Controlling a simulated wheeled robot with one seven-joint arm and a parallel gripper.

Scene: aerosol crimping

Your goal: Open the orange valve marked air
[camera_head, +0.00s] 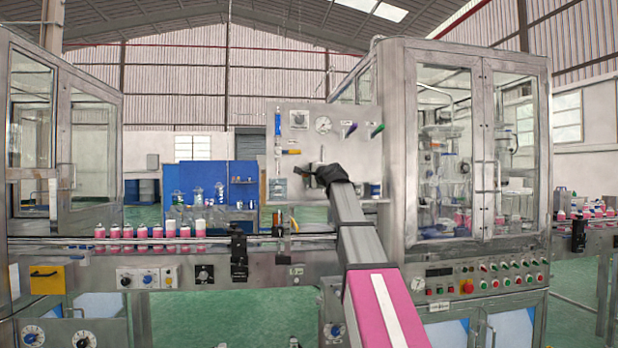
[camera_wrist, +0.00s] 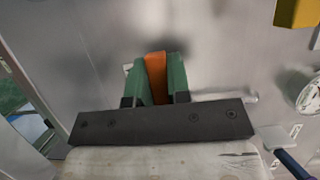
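In the wrist view an orange valve handle (camera_wrist: 156,77) stands against the grey metal panel. The green fingers of my gripper (camera_wrist: 160,85) lie on both sides of it with no clear gap, so my gripper looks shut on the handle. The far part of the handle and any pipe behind it are hard to make out. In the head view my gripper (camera_head: 308,172) is at the lower middle of the upright panel (camera_head: 345,165). My dark wrist hides most of the orange handle there. The "air" marking cannot be read.
The panel also carries a yellow-orange handle (camera_head: 291,152), a round gauge (camera_head: 323,124), a purple handle (camera_head: 349,130) and a green handle (camera_head: 376,130). A conveyor (camera_head: 110,243) with several pink cans runs below. A glazed cabinet (camera_head: 508,150) stands close on the right.

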